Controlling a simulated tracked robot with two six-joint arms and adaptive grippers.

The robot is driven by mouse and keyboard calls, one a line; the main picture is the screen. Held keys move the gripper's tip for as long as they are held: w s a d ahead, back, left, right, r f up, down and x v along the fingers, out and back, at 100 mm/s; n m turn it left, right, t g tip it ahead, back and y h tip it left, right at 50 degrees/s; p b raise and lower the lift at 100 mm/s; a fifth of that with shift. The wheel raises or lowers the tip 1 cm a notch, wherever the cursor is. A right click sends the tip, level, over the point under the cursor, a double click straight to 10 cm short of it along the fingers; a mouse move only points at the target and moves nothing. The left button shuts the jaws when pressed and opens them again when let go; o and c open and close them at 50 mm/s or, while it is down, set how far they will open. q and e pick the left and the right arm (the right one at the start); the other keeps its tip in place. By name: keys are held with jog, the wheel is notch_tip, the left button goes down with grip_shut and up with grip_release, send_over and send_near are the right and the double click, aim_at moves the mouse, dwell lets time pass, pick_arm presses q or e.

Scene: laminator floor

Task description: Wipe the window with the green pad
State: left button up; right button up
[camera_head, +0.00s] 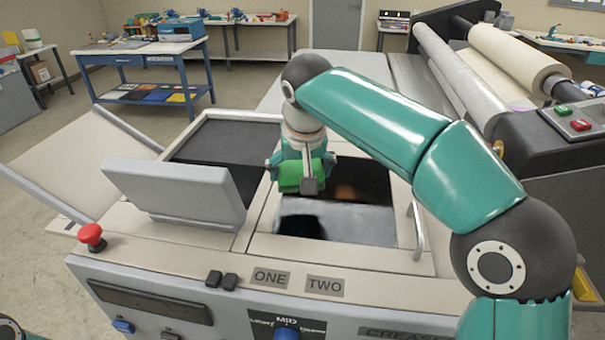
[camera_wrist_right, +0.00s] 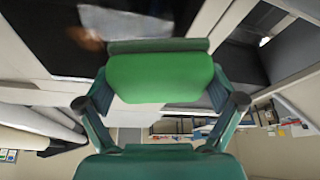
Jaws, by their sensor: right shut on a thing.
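The green pad (camera_head: 301,176) is held in my right gripper (camera_head: 305,182), which is shut on it. In the right wrist view the pad (camera_wrist_right: 160,77) fills the space between the two fingers (camera_wrist_right: 160,100). The window (camera_head: 370,222) is a dark glossy pane in the top of the machine. The pad is at the window's upper left part in the head view; I cannot tell whether it touches the pane. An orange-brown smudge or reflection shows on the pane, which also appears in the right wrist view (camera_wrist_right: 50,40). My left gripper is not in view.
A raised grey block (camera_head: 175,192) and an open dark bay (camera_head: 225,145) lie left of the window. A metal handle (camera_head: 418,230) stands at its right edge. A red stop button (camera_head: 91,234) is at the front left. Large rollers (camera_head: 515,60) stand at the right.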

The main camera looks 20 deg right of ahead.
jog(key=shift+r, duration=1.5)
jog(key=shift+s+d+f, duration=0.1)
